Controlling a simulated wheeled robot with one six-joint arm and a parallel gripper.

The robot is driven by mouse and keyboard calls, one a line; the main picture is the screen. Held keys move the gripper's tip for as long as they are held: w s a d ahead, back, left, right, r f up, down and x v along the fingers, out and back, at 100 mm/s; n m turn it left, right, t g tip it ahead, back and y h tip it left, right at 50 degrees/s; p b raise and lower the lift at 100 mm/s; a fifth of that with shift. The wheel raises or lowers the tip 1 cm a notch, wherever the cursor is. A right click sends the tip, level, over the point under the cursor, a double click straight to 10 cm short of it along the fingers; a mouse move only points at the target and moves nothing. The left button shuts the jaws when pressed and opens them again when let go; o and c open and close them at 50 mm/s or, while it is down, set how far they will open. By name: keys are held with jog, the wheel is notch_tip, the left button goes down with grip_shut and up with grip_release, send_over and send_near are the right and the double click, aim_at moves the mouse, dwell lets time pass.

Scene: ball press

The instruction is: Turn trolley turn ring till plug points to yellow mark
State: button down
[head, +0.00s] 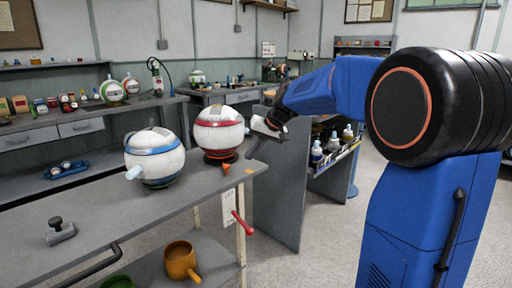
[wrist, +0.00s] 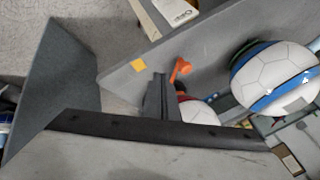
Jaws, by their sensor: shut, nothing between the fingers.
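The red-and-white ball (head: 219,130) sits on a dark ring (head: 222,158) near the right end of the grey trolley top (head: 200,187). An orange plug (head: 226,168) sticks out low at its front; it also shows in the wrist view (wrist: 180,69). Contact cannot be told.
A blue-and-white ball (head: 155,158) with a pale blue plug stands left on the trolley. A grey clamp-like tool (head: 60,232) lies at the front left. A red handle (head: 241,222) juts from the trolley's end. A grey panel (head: 276,190) and shelf stand close behind my gripper.

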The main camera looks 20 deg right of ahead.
jog(key=w+a+f, duration=0.2)
jog(key=a+f, duration=0.1)
jog(key=shift+a, duration=0.15)
jog(key=shift+w+a+f, duration=0.15)
jog(key=shift+w+a, duration=0.05)
jog(key=shift+a, duration=0.6)
jog(key=shift+a, duration=0.2)
